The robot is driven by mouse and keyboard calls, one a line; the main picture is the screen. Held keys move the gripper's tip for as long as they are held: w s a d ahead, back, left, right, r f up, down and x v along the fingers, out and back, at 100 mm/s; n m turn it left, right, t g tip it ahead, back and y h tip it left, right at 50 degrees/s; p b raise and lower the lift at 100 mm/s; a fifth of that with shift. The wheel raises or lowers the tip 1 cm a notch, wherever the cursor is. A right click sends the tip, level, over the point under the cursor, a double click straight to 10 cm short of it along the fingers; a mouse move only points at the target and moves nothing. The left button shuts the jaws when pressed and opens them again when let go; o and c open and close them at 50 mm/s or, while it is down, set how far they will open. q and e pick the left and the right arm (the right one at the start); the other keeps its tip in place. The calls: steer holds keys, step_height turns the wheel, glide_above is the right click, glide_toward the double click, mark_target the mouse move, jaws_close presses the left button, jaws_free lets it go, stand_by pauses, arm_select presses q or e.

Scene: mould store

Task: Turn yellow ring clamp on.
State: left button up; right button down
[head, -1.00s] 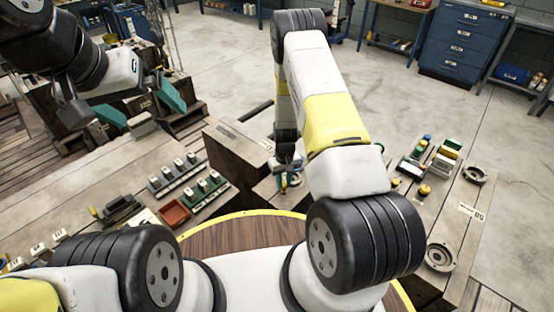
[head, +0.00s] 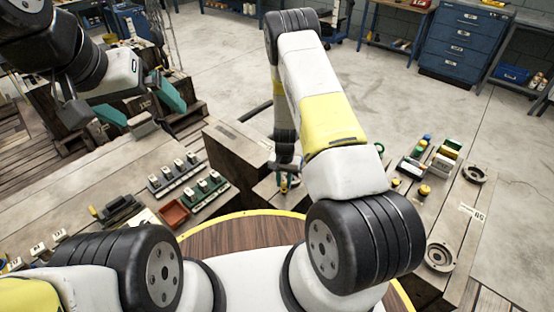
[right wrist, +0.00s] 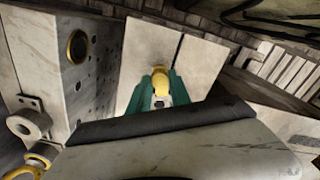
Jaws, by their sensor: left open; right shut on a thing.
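In the right wrist view a rounded yellow part (right wrist: 162,80) sits between the green fingers of my right gripper (right wrist: 160,95). It looks like the yellow ring clamp's handle, but most of it is hidden. The gripper is shut on it, over a pale flat surface. In the head view my right gripper (head: 288,180) is small and partly covered by my own arm, with a bit of yellow at its tip. Whether the clamp is turned on cannot be seen. My left gripper (head: 140,108) is open and empty at the upper left, its green fingers wide apart.
A pale block with a brass-coloured ring (right wrist: 77,47) stands close on the left in the right wrist view; grey fittings (right wrist: 28,125) stick out below. In the head view, a red tray (head: 174,213) and several small parts lie left, and ring-shaped fixtures (head: 440,256) right.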

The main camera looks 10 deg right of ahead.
mark_target(284, 184)
stand_by(0.4)
steer(key=c, duration=1.2)
jaws_free()
step_height(284, 184, up, 8)
steer(key=shift+f, duration=0.1)
